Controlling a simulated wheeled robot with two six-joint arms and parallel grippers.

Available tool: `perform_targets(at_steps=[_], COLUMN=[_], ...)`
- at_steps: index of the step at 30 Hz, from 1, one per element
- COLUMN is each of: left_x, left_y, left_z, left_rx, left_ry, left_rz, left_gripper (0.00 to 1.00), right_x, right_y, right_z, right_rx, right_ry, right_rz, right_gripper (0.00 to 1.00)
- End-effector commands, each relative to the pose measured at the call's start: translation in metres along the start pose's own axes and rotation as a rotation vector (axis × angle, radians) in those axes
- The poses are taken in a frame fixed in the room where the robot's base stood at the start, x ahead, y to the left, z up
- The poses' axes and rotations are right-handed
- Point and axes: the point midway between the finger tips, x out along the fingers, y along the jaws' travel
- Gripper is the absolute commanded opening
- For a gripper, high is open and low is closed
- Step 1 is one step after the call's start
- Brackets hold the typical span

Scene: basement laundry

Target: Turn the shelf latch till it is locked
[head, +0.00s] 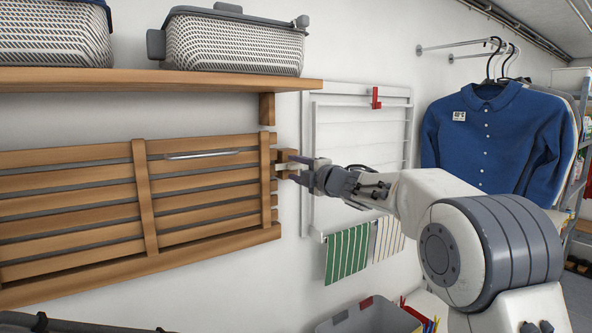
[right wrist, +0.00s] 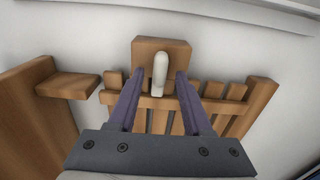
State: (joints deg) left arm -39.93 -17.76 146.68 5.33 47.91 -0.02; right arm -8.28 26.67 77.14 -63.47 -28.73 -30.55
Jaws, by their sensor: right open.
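The folding slatted wooden shelf (head: 70,202) stands upright against the wall at left in the head view. Its latch is a pale, rounded lever (right wrist: 160,70) on a wooden block (right wrist: 160,47), in the middle of the right wrist view. The block (head: 287,156) also shows at the shelf's right edge in the head view. The lever lies lengthwise up and down in the wrist picture, in line with the slats. My right gripper (right wrist: 159,82) is open, with one finger on each side of the lever. Gaps show between lever and fingers. My left gripper is not in view.
Above is a fixed wooden shelf (head: 160,79) with a grey-white basket (head: 233,43) on it. A white wall rack (head: 360,120) with a green striped cloth (head: 346,254) hangs beside my right gripper. A blue shirt (head: 500,135) hangs at right.

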Motion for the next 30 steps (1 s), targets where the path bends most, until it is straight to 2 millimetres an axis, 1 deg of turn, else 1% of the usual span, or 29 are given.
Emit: perform_targets(at_steps=[5,9,12,16,21,30], left_x=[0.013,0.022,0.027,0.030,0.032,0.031], left_y=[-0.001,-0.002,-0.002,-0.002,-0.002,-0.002], left_z=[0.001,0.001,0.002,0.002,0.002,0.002], left_rx=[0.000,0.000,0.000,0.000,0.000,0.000], left_ry=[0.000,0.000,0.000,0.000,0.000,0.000], left_rz=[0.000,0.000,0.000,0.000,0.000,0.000], left_gripper=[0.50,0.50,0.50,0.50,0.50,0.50], right_x=[-0.025,-0.054,-0.073,-0.091,-0.103,-0.103], right_y=[-0.002,-0.002,-0.001,-0.001,0.000,0.000], right_z=[0.001,0.001,0.001,0.001,0.001,0.001], right_rx=[-0.001,-0.002,-0.003,-0.002,-0.001,0.000], right_ry=[-0.003,-0.004,-0.003,-0.002,-0.002,-0.002], right_rz=[0.002,0.002,0.002,0.001,0.000,-0.001], right_gripper=[0.50,0.50,0.50,0.50,0.50,0.50])
